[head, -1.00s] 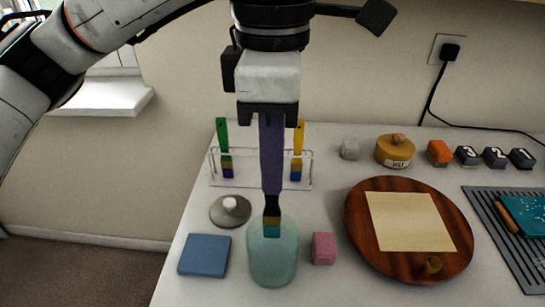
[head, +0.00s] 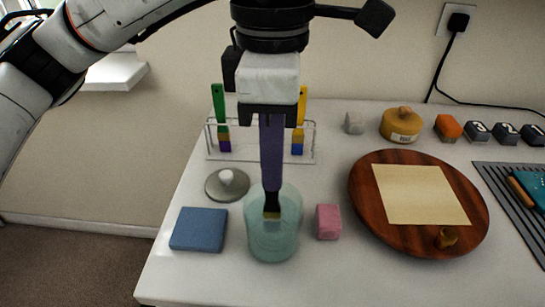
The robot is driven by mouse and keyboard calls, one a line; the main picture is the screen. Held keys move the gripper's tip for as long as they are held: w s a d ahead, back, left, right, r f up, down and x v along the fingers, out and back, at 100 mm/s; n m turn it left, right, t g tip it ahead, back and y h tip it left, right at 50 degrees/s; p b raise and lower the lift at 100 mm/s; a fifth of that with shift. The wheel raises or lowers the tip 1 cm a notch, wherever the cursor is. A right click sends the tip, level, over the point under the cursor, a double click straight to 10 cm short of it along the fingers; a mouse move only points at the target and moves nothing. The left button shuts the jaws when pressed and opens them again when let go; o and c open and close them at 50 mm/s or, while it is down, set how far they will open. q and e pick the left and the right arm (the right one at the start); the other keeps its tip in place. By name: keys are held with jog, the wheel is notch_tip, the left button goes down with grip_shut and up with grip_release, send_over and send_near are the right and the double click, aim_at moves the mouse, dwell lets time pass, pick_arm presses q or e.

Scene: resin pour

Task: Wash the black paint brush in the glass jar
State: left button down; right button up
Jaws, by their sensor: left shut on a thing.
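My left gripper (head: 269,112) is shut on the top of an upright paint brush (head: 271,155), above the glass jar. The brush has a dark purple handle, a black neck and a gold band at its lower end. The glass jar (head: 273,240) is pale teal and see-through and stands on the table. The brush's lower end is inside the jar, below its rim. Its bristles cannot be made out clearly through the glass. My right gripper is not in view.
A clear rack (head: 262,156) holds a green brush (head: 219,105) and a yellow brush (head: 300,110) behind the jar. A grey lid (head: 227,188), blue pad (head: 199,229) and pink block (head: 328,222) lie close around it. A round wooden board (head: 365,215) is to the right.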

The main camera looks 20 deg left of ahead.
pick_arm(q)
jog(key=shift+f+b, duration=0.4)
dwell(0.5)
